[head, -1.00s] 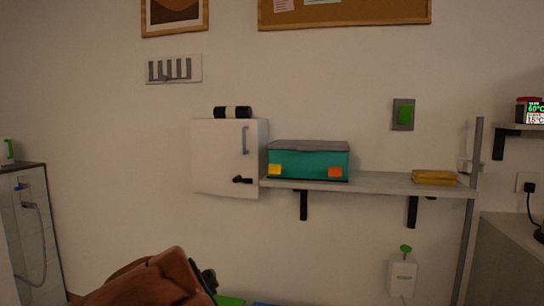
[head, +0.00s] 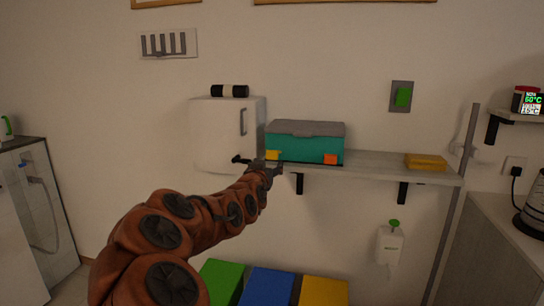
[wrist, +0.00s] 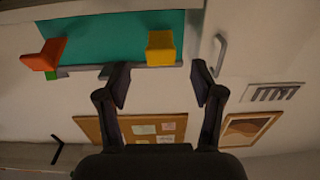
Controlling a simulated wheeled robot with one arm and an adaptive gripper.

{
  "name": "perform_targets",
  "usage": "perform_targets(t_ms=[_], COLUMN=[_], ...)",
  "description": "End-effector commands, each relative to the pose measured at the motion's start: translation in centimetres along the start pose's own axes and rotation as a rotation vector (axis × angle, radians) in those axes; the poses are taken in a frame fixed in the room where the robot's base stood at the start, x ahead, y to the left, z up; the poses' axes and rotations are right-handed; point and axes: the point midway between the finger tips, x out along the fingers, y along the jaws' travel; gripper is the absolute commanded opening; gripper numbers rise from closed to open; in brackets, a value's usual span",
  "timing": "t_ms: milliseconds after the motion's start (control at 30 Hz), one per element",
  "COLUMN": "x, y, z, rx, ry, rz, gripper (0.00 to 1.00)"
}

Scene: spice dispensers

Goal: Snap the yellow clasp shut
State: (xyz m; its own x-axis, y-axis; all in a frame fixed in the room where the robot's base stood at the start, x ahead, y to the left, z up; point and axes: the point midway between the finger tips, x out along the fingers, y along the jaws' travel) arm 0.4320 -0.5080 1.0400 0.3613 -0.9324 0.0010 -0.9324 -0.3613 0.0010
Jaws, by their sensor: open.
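A teal box (head: 303,149) with a grey lid (head: 306,128) stands on the wall shelf, its lid down. The yellow clasp (head: 273,155) is on the left of its front, partly behind my gripper in the head view. An orange clasp (head: 330,159) is on the right of the front. My gripper (head: 276,170) is in front of the box's lower left corner. In the upside-down wrist view, my open, empty gripper (wrist: 160,78) has the yellow clasp (wrist: 161,48) between and beyond its fingers. The orange clasp (wrist: 43,55) sticks out from the front there. I cannot tell any contact.
The shelf (head: 385,166) holds a yellow item (head: 426,161) at right. Green (head: 221,282), blue (head: 268,288) and yellow (head: 324,291) bins stand below.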

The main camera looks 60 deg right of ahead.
Motion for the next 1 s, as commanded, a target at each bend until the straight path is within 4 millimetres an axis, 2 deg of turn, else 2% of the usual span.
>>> perform_targets(t_ms=[500,700,1000], x=[5.4,6.3,6.5], y=[0.0,0.0,-0.1], z=[-0.1,-0.1,-0.1], rx=[0.001,0.002,0.001], ry=[0.001,0.001,0.000], rz=[0.000,0.000,-0.001], gripper=[0.67,0.67,0.67])
